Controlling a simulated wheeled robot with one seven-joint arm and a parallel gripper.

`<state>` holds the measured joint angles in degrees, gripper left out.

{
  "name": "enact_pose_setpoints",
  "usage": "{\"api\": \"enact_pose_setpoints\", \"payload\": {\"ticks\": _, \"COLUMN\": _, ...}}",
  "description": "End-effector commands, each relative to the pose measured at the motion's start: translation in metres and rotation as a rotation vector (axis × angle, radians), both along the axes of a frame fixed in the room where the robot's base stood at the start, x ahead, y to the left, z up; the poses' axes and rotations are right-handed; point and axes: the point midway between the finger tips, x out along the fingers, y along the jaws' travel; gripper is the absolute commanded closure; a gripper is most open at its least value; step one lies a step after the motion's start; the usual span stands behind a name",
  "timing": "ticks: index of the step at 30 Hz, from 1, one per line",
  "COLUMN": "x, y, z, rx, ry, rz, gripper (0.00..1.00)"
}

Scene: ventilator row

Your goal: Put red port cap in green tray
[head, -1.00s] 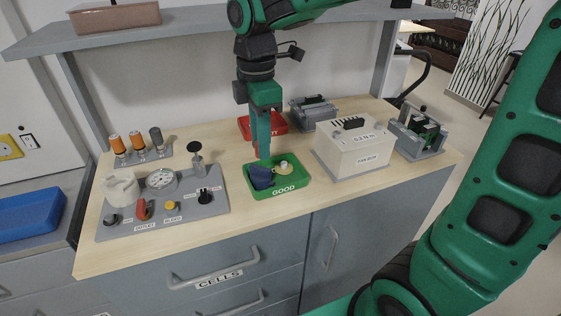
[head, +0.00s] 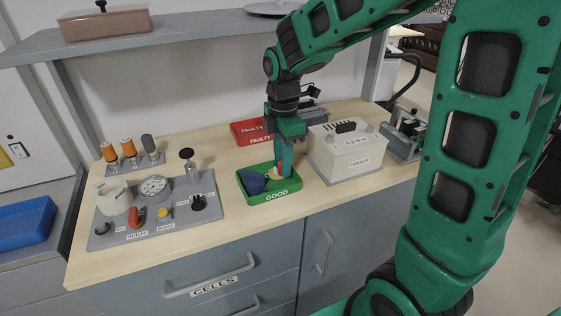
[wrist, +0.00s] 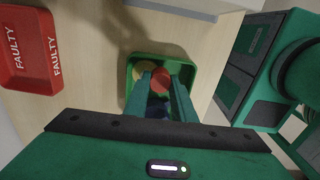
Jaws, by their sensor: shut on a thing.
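The red port cap (wrist: 160,82) is between the fingertips of my gripper (wrist: 161,88) in the wrist view. My gripper is shut on it. In the head view, my gripper (head: 281,168) points down over the right part of the green tray (head: 284,194), which is marked GOOD. A small bit of the red cap (head: 279,165) shows beside the fingers there. The cap is at or just above the tray; I cannot tell whether it touches anything inside. The tray also holds a dark blue cup-like part (head: 252,182) at left and a yellowish round part (head: 270,174), partly hidden by my fingers.
A red tray marked FAULTY (head: 247,131) lies behind the green tray. A cream box (head: 345,153) stands close at right. A grey panel with a gauge and knobs (head: 155,208) lies at left. The bench front edge is just before the green tray.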

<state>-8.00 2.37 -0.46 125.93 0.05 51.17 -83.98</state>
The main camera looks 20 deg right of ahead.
Motion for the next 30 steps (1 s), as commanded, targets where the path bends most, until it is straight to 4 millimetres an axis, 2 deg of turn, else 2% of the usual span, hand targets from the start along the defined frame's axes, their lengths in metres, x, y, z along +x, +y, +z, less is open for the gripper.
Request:
{"api": "enact_pose_setpoints", "payload": {"ticks": 8, "x": 0.000, "y": 0.000, "z": -0.001, "rx": 0.000, "ry": -0.001, "rz": 0.000, "gripper": 0.98}}
{"api": "enact_pose_setpoints", "payload": {"ticks": 24, "x": -0.001, "y": 0.001, "z": -0.016, "rx": -0.001, "ry": 0.007, "rz": 0.001, "gripper": 0.98}}
{"api": "enact_pose_setpoints", "payload": {"ticks": 25, "x": -0.001, "y": 0.001, "z": -0.016, "rx": -0.001, "ry": 0.008, "rz": 0.002, "gripper": 0.72}}
{"api": "enact_pose_setpoints", "payload": {"ticks": 27, "x": -0.001, "y": 0.002, "z": -0.017, "rx": -0.001, "ry": 0.011, "rz": 0.002, "gripper": 0.58}}
{"api": "enact_pose_setpoints", "payload": {"ticks": 30, "x": 0.001, "y": 0.002, "z": -0.019, "rx": -0.001, "ry": 0.012, "rz": 0.003, "gripper": 0.58}}
